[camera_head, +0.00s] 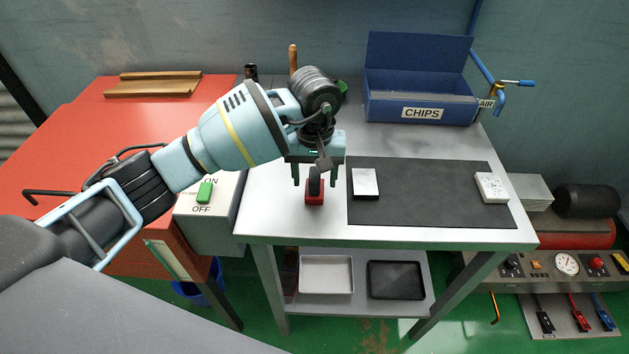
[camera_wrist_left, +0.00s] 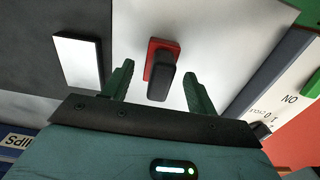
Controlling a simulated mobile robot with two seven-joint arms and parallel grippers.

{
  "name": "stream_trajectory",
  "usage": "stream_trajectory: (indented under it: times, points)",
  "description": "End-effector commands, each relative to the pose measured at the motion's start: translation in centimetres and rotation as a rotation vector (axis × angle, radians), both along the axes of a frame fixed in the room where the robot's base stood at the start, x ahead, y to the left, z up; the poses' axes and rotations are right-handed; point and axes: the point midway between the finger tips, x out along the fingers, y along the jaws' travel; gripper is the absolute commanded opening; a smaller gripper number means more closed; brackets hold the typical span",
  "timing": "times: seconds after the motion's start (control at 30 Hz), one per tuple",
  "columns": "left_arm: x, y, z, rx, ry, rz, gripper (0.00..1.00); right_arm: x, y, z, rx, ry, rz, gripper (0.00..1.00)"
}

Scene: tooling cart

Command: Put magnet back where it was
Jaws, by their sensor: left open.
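The magnet, a red block with a black handle (camera_head: 314,192), stands on the light metal cart top (camera_head: 270,215), left of the dark mat (camera_head: 430,205). It also shows in the left wrist view (camera_wrist_left: 160,48). My left gripper (camera_head: 314,180) is open over the magnet. In the left wrist view, its two green fingers (camera_wrist_left: 158,70) lie on either side of the black handle, with gaps on both sides. I cannot tell exactly how far down the handle the fingertips reach. My right gripper is in neither view.
A bright metal block (camera_head: 366,182) lies on the mat close right of the magnet. A white block (camera_head: 491,187) sits at the mat's right end. A blue CHIPS bin (camera_head: 420,88) stands behind. An ON/OFF switch box (camera_head: 208,208) is left of the cart. The mat's middle is clear.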

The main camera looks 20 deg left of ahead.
Motion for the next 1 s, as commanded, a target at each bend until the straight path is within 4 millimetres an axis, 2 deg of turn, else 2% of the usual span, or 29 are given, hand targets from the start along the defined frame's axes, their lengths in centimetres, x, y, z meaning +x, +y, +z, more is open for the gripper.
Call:
stream_trajectory:
  times: [0.1, 0.3, 0.5, 0.7, 1.0]
  points:
    - [0.1, 0.0, 2.6, 0.000, -0.005, -0.001, 0.58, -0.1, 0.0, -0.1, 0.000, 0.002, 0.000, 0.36]
    - [0.1, 0.0, 6.4, 0.001, -0.003, -0.001, 0.58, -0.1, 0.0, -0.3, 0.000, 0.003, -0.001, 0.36]
    - [0.0, 0.0, 8.9, 0.000, 0.000, 0.000, 0.58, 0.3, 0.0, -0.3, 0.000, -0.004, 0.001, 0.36]
    - [0.0, 0.0, 9.8, 0.001, 0.001, 0.000, 0.58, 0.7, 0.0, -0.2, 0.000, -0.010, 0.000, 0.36]
    - [0.0, 0.0, 9.8, 0.001, 0.001, 0.000, 0.58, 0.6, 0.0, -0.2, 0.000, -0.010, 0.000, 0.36]
